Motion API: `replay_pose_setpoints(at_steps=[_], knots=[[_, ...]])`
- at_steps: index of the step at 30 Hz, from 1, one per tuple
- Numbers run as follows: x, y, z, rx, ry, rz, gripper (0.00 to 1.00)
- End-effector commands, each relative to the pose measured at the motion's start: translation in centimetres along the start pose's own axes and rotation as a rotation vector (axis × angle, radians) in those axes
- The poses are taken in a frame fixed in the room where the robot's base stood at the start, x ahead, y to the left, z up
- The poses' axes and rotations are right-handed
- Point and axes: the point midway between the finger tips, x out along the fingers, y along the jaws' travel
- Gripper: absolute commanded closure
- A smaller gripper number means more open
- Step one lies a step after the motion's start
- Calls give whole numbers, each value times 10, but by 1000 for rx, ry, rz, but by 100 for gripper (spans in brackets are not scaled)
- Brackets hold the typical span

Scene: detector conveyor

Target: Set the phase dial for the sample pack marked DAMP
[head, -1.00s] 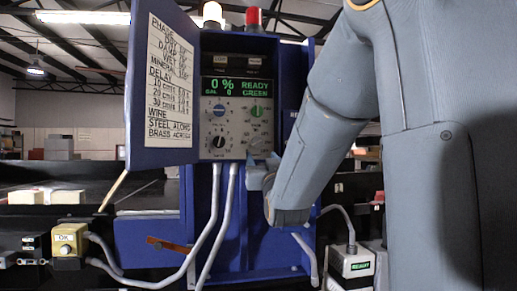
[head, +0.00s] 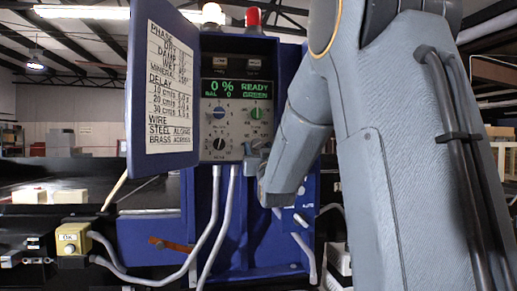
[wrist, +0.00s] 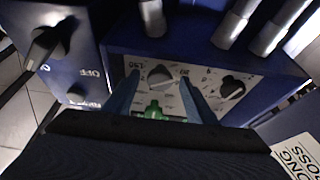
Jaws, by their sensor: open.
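The blue control cabinet (head: 290,60) stands open, with a grey panel (head: 236,133) inside. Its display (head: 236,89) reads 0 %, READY, BAL 0, GREEN. Below are a blue dial (head: 219,112), a green dial (head: 255,113), a black dial (head: 219,144) and a pale lower-right dial, which shows in the wrist view (wrist: 161,76). Dial labels are too small to read, so I cannot tell which is phase. The door chart (head: 170,90) lists DAMP under PHASE; its value is unclear. My gripper (wrist: 160,82) is open, its fingers either side of the pale dial; contact is unclear. No DAMP-marked pack is recognisable.
A yellow box (head: 73,238) with an OK button stands at lower left. Pale blocks (head: 70,196) lie on the dark surface behind it. Grey cables (head: 212,225) hang below the panel. In the wrist view, a blue box (wrist: 70,50) marked OFF carries a dark knob.

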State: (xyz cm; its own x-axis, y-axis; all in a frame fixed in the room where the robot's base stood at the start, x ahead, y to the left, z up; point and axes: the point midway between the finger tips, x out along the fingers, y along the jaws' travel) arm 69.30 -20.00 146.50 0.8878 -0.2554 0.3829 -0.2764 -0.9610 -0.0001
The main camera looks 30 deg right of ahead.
Motion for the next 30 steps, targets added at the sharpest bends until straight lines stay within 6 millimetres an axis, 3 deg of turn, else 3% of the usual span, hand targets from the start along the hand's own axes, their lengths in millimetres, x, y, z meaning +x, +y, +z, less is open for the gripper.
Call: replay_pose_setpoints(at_steps=[1, 6, 9, 20, 30], knots=[[0, 0, 0, 0, 0, 0, 49], [0, 0, 0, 0, 0, 0, 78], [0, 0, 0, 0, 0, 0, 90], [0, -2, 1, 63, 1, 25, 90], [-1, -6, 2, 304, 3, 123, 90]])
